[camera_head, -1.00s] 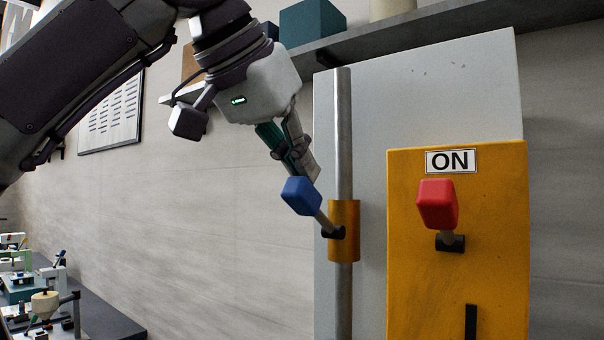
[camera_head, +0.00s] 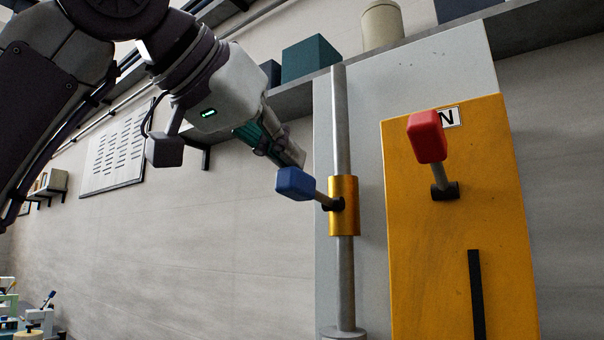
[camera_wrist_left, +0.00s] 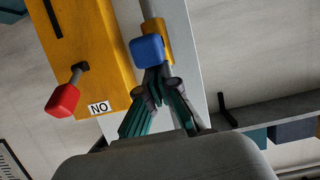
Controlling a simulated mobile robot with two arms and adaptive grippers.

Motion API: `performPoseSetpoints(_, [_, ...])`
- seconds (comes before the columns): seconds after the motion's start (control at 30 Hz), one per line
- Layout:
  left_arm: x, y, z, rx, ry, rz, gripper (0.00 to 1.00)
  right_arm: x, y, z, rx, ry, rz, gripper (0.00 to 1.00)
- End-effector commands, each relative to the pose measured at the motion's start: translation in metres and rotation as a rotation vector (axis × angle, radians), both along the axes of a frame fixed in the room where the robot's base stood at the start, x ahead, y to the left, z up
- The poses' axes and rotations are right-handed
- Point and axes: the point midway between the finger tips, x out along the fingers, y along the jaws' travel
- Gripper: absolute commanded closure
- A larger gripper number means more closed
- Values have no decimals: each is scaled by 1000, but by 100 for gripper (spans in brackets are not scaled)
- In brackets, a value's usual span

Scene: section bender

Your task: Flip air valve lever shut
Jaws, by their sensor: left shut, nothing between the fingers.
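The air valve is a brass-coloured body (camera_head: 344,207) on a vertical grey pipe (camera_head: 340,120). Its lever has a blue handle (camera_head: 295,183) that points left and slightly up from the valve. My left gripper (camera_head: 299,160) is shut and empty, with its fingertips just above the blue handle, touching it or nearly so. In the left wrist view, the blue handle (camera_wrist_left: 148,50) lies just beyond the closed fingertips (camera_wrist_left: 155,74) and partly overlaps them, in front of the brass body (camera_wrist_left: 156,30). My right gripper is not in view.
A yellow panel (camera_head: 460,240) right of the pipe carries a red-handled lever (camera_head: 427,136) pointing up, partly covering a label (camera_head: 450,117). A shelf (camera_head: 420,48) with boxes and a canister (camera_head: 382,25) runs above.

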Motion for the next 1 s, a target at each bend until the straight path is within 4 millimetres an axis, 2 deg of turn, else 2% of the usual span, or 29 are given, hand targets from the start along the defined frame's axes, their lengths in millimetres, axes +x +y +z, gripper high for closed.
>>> performPoseSetpoints(0.03, [-2,1,-17,-4,-5,-1,100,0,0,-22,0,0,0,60])
performPoseSetpoints(0.5, [-8,6,-63,-263,-364,0,100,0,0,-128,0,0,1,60])
performPoseSetpoints(0.7, [-7,5,-73,-348,-480,0,100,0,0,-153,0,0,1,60])
performPoseSetpoints(1.0, [-5,3,-80,-371,-512,1,100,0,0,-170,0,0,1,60])
